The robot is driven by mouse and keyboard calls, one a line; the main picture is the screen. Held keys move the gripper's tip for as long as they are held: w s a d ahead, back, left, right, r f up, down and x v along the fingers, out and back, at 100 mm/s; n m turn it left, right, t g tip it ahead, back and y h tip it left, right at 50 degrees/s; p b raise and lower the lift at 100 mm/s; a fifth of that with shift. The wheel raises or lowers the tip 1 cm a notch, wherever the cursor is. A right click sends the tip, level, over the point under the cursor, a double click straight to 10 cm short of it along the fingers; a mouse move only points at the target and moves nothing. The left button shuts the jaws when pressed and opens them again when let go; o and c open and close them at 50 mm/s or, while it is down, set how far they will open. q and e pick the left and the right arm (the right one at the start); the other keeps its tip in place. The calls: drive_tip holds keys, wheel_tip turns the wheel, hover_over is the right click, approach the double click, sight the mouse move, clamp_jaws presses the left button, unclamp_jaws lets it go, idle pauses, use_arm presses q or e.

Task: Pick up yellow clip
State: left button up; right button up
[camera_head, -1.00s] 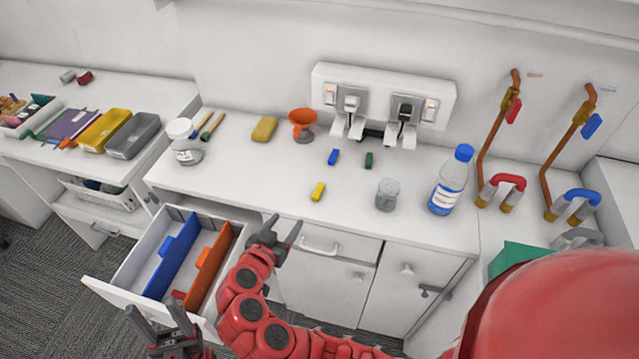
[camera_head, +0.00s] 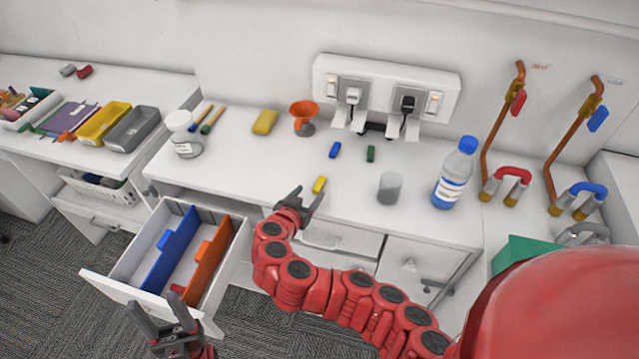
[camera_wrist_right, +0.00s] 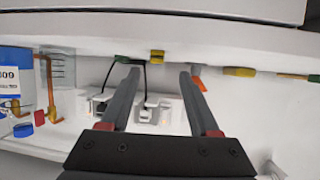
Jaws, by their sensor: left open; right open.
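The yellow clip (camera_head: 319,184) lies on the white counter near its front edge. It also shows in the right wrist view (camera_wrist_right: 157,57), between the fingers in the picture. My right gripper (camera_head: 309,197) is open and empty at the counter's front edge, just in front of the clip. Its fingers point towards the back wall, and I cannot tell the exact gap to the clip. My left gripper (camera_head: 157,304) is open and empty, low at the front of the open drawer.
A blue clip (camera_head: 335,150) and a green clip (camera_head: 371,154) lie behind the yellow one. A glass beaker (camera_head: 390,188) and a water bottle (camera_head: 454,175) stand to the right. An orange funnel (camera_head: 304,113) and yellow sponge (camera_head: 265,122) are further back. The drawer (camera_head: 122,297) is open.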

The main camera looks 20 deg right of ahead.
sight(319, 185)
drive_tip(key=shift+d+r+p+x, duration=0.1)
drive_tip(key=shift+d+p+x, duration=0.05)
drive_tip(key=shift+p+x, duration=0.8)
drive_tip(key=shift+d+r+p+x, duration=0.1)
drive_tip(key=shift+p+x, duration=0.6)
drive_tip(key=shift+x, duration=0.4)
drive_tip(key=shift+w+d+f, duration=0.35)
drive_tip(key=shift+w+f, duration=0.05)
drive_tip(key=shift+f, duration=0.05)
clamp_jaws()
